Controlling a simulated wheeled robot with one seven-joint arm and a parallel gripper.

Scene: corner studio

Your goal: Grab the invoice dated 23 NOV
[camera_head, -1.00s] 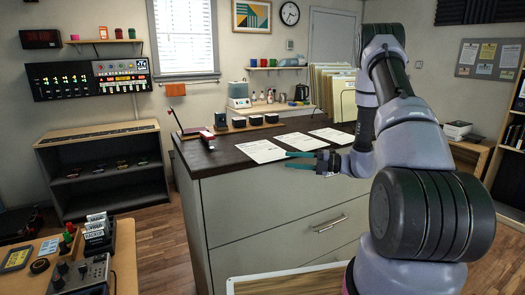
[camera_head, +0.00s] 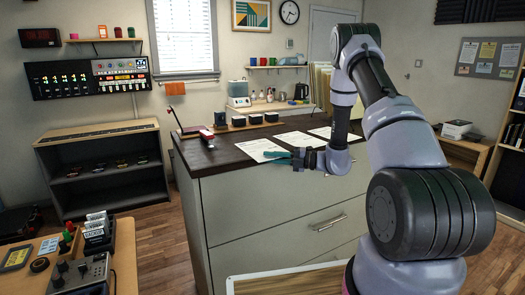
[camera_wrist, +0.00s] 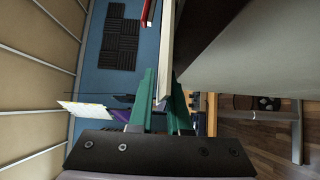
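Three white printed sheets lie in a row on the dark counter top (camera_head: 222,157): a left sheet (camera_head: 255,147), a middle sheet (camera_head: 296,138) and a right sheet (camera_head: 322,131). Their dates are too small to read, so I cannot tell which is the 23 NOV invoice. My gripper (camera_head: 278,157) is at the counter's front edge, beside the left sheet's front right part, with its teal fingers pointing left. In the wrist view the green fingers (camera_wrist: 164,100) stand apart, with a thin pale strip (camera_wrist: 165,50) showing between them. Contact with it cannot be told.
A red-ended device (camera_head: 206,134) and several small dark blocks on a wooden stand (camera_head: 245,126) sit at the counter's back left. File folders (camera_head: 320,85) stand behind the right sheet, partly behind my arm. Drawers (camera_head: 270,215) form the counter's front.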

